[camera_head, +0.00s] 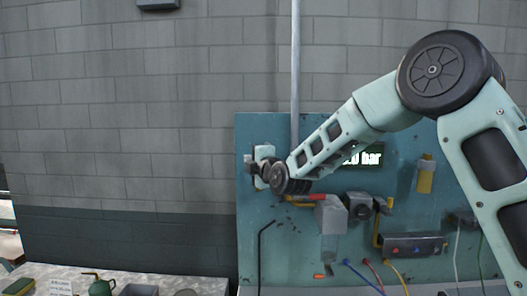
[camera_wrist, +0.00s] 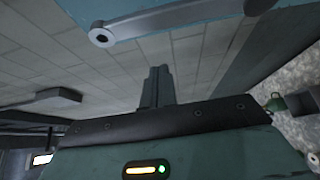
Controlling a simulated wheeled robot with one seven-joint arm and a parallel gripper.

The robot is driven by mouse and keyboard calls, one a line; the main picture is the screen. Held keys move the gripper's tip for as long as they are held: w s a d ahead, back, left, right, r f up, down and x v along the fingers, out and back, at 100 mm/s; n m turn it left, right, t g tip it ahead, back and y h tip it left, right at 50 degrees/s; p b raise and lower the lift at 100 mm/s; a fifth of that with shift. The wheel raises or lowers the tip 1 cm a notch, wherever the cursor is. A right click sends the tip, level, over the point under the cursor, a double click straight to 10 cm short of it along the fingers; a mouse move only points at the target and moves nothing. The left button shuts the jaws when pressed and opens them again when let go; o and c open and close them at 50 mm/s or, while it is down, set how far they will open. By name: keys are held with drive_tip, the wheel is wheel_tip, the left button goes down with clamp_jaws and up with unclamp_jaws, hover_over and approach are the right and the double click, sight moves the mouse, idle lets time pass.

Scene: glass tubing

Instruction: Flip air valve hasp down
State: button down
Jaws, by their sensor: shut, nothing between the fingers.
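My gripper (camera_head: 257,169) is at the upper left part of the teal panel (camera_head: 255,130), in front of a pale grey fitting (camera_head: 265,152) that it partly hides. In the wrist view my gripper's fingers (camera_wrist: 157,80) are together and empty. A grey metal bar with a round, holed end (camera_wrist: 100,37) crosses the top of that view, by the teal surface and apart from the fingertips. It may be the hasp; I cannot tell for sure. Whether anything touches the gripper is unclear in the head view.
Right of and below my gripper the panel carries a grey block (camera_head: 331,216), a dark round fitting (camera_head: 359,206), a yellow part (camera_head: 426,174) and several coloured hoses. A display (camera_head: 369,159) is partly behind my arm. A table (camera_head: 205,283) with a green can (camera_head: 101,287) stands at the lower left.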

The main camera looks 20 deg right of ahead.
drive_tip(key=d+p, duration=0.2)
drive_tip(key=d, duration=0.2)
drive_tip(key=shift+s, duration=0.15)
drive_tip(key=shift+f+b, duration=0.2)
drive_tip(key=shift+b, duration=0.25)
drive_tip(key=shift+d+b, duration=0.15)
drive_tip(key=shift+b, duration=0.3)
drive_tip(key=shift+d+r+m+b, duration=0.1)
drive_tip(key=shift+m+b, duration=0.2)
drive_tip(key=shift+b, duration=0.1)
